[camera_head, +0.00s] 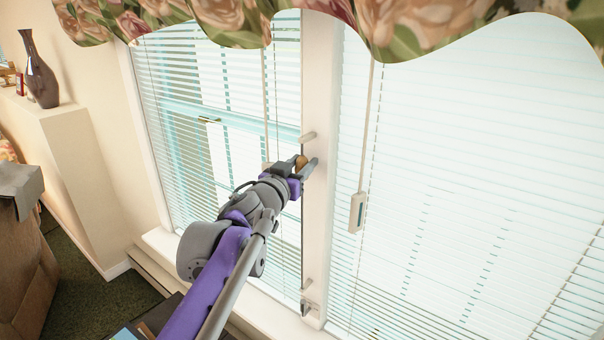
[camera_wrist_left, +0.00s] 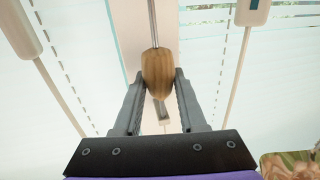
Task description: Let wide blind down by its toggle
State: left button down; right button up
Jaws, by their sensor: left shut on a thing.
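The wide blind (camera_head: 470,150) spans the large window at the right, its pale slats spread down to the lower edge of the head view. My left gripper (camera_head: 303,166) is in front of the post between the two windows. It is shut on a small brown wooden toggle (camera_head: 301,160). In the left wrist view the toggle (camera_wrist_left: 158,72) sits between the fingertips of the gripper (camera_wrist_left: 160,82), with a thin cord running from its end. The blind's bottom edge is not clearly seen. My right gripper is out of view.
A narrower blind (camera_head: 195,100) covers the left window. A pale wand handle (camera_head: 357,212) hangs right of the post, and another hangs left of it. A floral valance (camera_head: 430,25) crosses the top. A dark vase (camera_head: 41,75) stands on a ledge at far left.

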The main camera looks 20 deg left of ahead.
pick_arm(q)
jog(key=shift+r, duration=0.35)
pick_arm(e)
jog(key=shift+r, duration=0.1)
pick_arm(q)
jog(key=shift+c, duration=2.2)
grip_release()
jog(key=shift+f, duration=0.1)
jog(key=shift+s+a+f, duration=0.1)
jog(key=shift+s, duration=0.35)
jog(key=s+a+b, duration=0.1)
jog(key=s+b, duration=0.1)
jog(key=s, duration=0.7)
jog(key=shift+s+a, duration=0.25)
jog(key=shift+s, duration=0.15)
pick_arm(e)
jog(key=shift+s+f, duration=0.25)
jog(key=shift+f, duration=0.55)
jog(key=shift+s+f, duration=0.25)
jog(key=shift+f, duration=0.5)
